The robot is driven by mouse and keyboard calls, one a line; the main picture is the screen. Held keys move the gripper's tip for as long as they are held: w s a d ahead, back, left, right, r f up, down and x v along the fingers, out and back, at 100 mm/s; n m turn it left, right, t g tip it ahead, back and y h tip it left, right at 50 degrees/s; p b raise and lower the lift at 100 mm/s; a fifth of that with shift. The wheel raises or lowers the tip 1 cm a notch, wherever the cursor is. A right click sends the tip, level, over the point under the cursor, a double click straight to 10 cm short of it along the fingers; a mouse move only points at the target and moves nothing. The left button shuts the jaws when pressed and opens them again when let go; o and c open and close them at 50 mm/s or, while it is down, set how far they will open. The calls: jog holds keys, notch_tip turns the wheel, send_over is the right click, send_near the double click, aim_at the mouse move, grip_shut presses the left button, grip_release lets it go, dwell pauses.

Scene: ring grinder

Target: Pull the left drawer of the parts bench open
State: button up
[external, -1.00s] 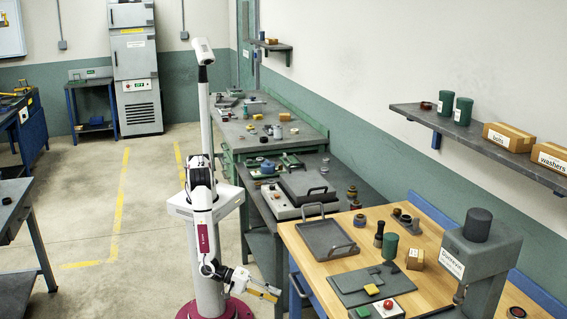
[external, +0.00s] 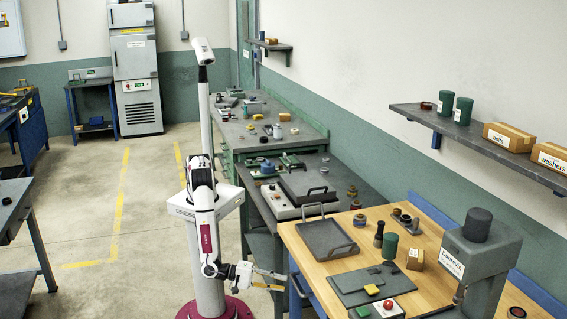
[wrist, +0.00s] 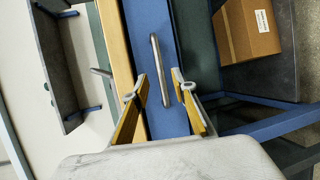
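The parts bench has a wooden top (external: 440,285) and a blue front at the lower right of the external view. In the wrist view, a blue drawer front (wrist: 140,22) with a slim metal bar handle (wrist: 159,62) fills the middle. My gripper (external: 284,281) is beside the bench's blue front in the external view. In the wrist view, my gripper (wrist: 160,82) is open, with one yellow-padded finger on each side of the handle. The handle lies between the fingers in the picture; I cannot tell how far beyond the fingertips it is. The drawer looks shut.
A cardboard box (wrist: 250,28) with a white label sits on a dark surface in the wrist view. Blue bench bars (wrist: 270,122) run near it. A tray (external: 325,241) and a press (external: 480,262) stand on the bench top. The floor (external: 100,220) left of my arm is clear.

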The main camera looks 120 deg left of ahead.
aim_at(296, 284)
jog(key=shift+x, duration=3.45)
grip_shut()
